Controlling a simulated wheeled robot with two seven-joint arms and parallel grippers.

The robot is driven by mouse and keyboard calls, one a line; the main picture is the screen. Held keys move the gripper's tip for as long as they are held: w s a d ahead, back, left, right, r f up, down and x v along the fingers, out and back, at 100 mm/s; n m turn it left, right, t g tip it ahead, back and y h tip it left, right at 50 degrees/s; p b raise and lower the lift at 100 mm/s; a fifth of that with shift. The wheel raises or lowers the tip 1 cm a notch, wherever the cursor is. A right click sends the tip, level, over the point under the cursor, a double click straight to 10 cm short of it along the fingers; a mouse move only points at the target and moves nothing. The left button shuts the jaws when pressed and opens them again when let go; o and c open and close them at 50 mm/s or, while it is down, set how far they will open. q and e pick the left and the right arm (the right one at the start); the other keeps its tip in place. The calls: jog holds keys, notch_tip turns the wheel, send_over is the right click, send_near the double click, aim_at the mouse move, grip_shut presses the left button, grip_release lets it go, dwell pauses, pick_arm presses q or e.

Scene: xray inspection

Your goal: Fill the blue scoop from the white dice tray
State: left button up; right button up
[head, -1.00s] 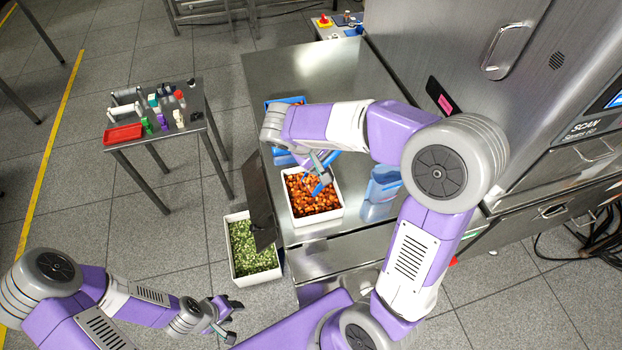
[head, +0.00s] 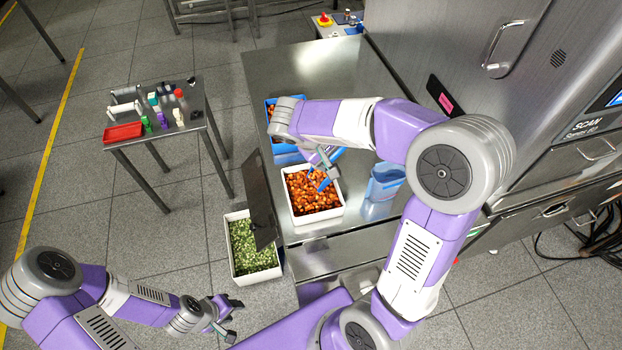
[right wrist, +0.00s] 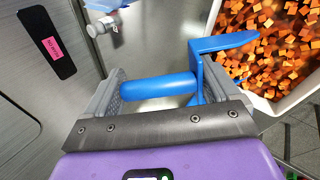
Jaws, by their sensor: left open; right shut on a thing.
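The white dice tray (head: 318,217), full of orange dice (head: 308,200), stands near the front of the steel table. My right gripper (head: 327,158) is over the tray's back right part and is shut on the handle of the blue scoop (head: 325,183). In the right wrist view the blue handle (right wrist: 158,87) lies across between the fingers, and the scoop's flat blue side (right wrist: 225,43) reaches over the tray's edge. The scoop's inside is hidden, so I cannot tell whether it holds dice. My left gripper (head: 228,320) is open and empty, low at the left, away from the table.
A clear blue-tinted container (head: 386,180) stands right of the tray. Blue trays (head: 286,150) behind are partly hidden by my arm. A white bin (head: 263,277) of green pieces is lower left. The scanner (head: 560,100) walls the right side. The table's back is clear.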

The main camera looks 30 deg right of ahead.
aim_at(323, 178)
jog(key=shift+f+b, duration=0.3)
dwell(0.5)
jog(key=shift+a, duration=0.25)
dwell(0.7)
jog(key=shift+s+a+f+b, duration=0.15)
jog(key=shift+a+b, duration=0.75)
jog(key=shift+a, duration=0.85)
dwell(4.6)
